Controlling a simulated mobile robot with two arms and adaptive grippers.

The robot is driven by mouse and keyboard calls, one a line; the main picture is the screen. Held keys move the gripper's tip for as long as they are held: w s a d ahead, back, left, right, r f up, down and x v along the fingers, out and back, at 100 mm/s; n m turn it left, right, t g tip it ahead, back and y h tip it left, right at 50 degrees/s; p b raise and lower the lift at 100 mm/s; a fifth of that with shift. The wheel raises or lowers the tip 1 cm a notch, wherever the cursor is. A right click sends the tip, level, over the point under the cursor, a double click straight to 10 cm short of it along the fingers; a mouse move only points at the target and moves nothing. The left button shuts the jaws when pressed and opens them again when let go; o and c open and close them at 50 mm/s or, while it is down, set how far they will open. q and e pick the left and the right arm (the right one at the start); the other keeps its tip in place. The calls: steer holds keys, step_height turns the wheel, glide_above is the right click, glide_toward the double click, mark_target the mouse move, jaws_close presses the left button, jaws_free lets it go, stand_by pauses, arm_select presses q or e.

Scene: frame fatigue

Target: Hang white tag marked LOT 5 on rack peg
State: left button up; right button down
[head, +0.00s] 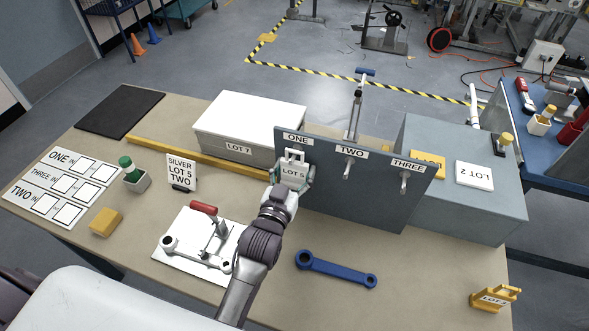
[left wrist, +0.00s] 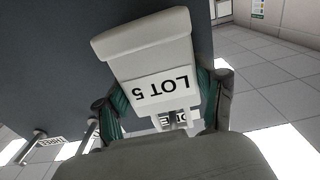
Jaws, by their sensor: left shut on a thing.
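My left gripper (head: 293,180) is shut on the white LOT 5 tag (head: 291,171), in front of the grey rack panel (head: 323,188) just below its ONE label (head: 297,139). The tag is upright with its loop at the top. In the left wrist view the tag (left wrist: 160,85) appears upside down between the green finger pads. A metal peg end (left wrist: 178,119) shows at the tag's loop, near the ONE label. I cannot tell whether the peg passes through the loop. The TWO peg (head: 348,166) and THREE peg (head: 403,182) are bare. My right gripper is out of view.
A card (head: 182,172) reads SILVER, LOT 5, TWO. A white LOT 7 box (head: 240,145) stands behind left, a grey box with a LOT 2 tag (head: 474,176) right. A toggle-clamp plate (head: 200,245) and blue link (head: 335,268) lie in front.

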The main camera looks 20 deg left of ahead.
arm_select(q)
steer(key=o, duration=0.9)
steer(key=shift+o, duration=0.2)
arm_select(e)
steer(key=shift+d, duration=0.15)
arm_select(q)
steer(key=s, duration=1.2)
steer(key=shift+a, duration=0.2)
